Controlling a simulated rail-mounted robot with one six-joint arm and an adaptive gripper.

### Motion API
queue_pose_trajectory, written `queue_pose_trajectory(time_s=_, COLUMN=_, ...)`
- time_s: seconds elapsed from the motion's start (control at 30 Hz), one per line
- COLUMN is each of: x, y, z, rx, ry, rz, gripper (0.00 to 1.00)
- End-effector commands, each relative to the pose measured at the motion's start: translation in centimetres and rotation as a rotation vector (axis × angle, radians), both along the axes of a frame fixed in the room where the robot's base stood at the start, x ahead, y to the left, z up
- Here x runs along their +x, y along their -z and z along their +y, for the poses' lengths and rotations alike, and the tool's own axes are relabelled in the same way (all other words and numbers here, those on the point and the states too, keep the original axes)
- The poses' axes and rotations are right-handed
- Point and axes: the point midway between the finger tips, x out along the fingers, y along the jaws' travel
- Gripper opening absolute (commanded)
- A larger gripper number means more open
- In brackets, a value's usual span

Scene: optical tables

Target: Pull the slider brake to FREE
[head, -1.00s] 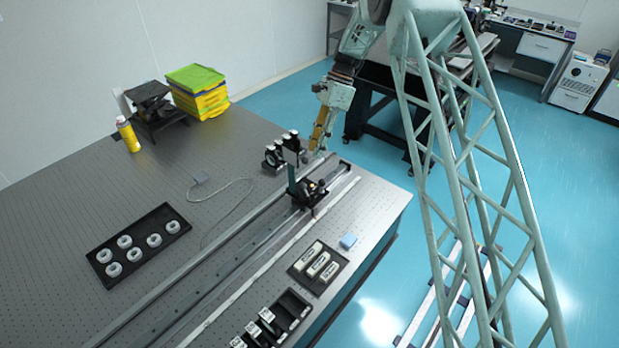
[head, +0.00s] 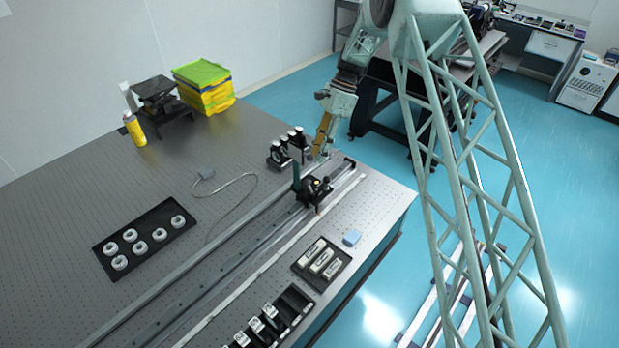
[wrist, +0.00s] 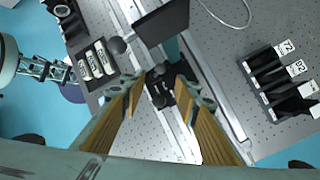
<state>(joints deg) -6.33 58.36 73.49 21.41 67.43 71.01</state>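The slider (head: 313,193) is a dark carriage with a dark green upright plate, standing on the long rail (head: 235,262) near its far end. In the wrist view the plate (wrist: 162,24) shows nearly black, with a round black knob (wrist: 117,46) beside it. My gripper (head: 321,154) is over the far end of the rail, just beyond the slider. In the wrist view my gripper (wrist: 163,92) has its yellow-brown fingers spread on either side of a small black part (wrist: 161,84). I cannot tell whether that part is the brake or whether the fingers touch it. No FREE marking is readable.
Black upright mounts (head: 286,150) stand close to the left of my gripper; labelled mounts (wrist: 285,68) show at right in the wrist view. A cable (head: 245,178) lies on the left.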

Motion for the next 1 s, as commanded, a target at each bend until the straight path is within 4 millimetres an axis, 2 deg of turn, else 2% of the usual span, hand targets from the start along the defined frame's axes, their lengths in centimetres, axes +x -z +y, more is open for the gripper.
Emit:
queue_pose_trajectory(time_s=0.6, x=-2.7, y=7.2, z=2.5, rx=0.000, ry=-0.001, rz=0.002, gripper=0.29)
queue_pose_trajectory(time_s=0.8, x=-3.2, y=8.8, z=3.0, rx=0.000, ry=0.001, rz=0.001, gripper=0.29)
queue_pose_trajectory(time_s=1.0, x=-3.4, y=9.4, z=3.2, rx=0.001, ry=0.001, rz=0.001, gripper=0.29)
